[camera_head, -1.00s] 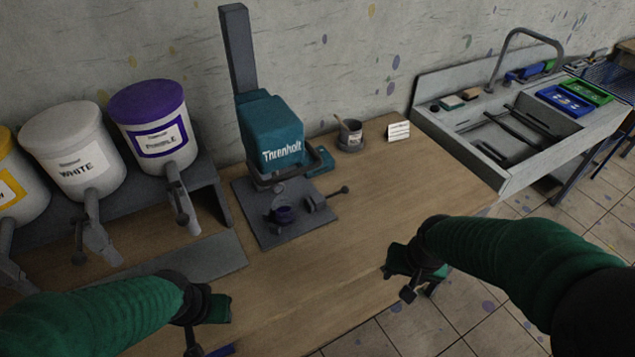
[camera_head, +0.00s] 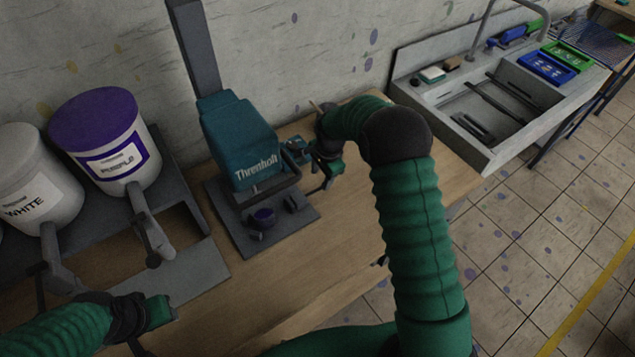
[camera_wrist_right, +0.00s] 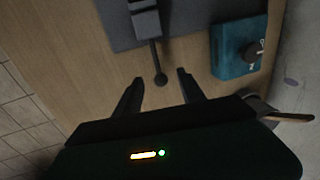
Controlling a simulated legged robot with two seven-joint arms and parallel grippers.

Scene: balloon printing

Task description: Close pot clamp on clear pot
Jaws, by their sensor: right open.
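A teal printing machine (camera_head: 240,140) stands on the bench with a dark base plate (camera_head: 226,236). On the plate sits a small dark purple pot (camera_head: 263,217); no clear pot can be told apart. Beside it is a grey clamp block (camera_head: 291,204), also in the right wrist view (camera_wrist_right: 146,22). Its thin lever ends in a round knob (camera_wrist_right: 160,80). My right gripper (camera_head: 333,181) is open to the machine's right. In the wrist view the knob appears between its fingertips (camera_wrist_right: 160,75); contact cannot be told. My left gripper (camera_head: 160,312) is low at left, its jaws unclear.
A teal box with a dark knob (camera_wrist_right: 238,50) lies beside the plate, near my right gripper. A cup with a stick (camera_wrist_right: 262,108) is close too. A purple-lidded bucket (camera_head: 104,140) and a white bucket (camera_head: 35,185) stand left. A sink (camera_head: 480,110) is at right.

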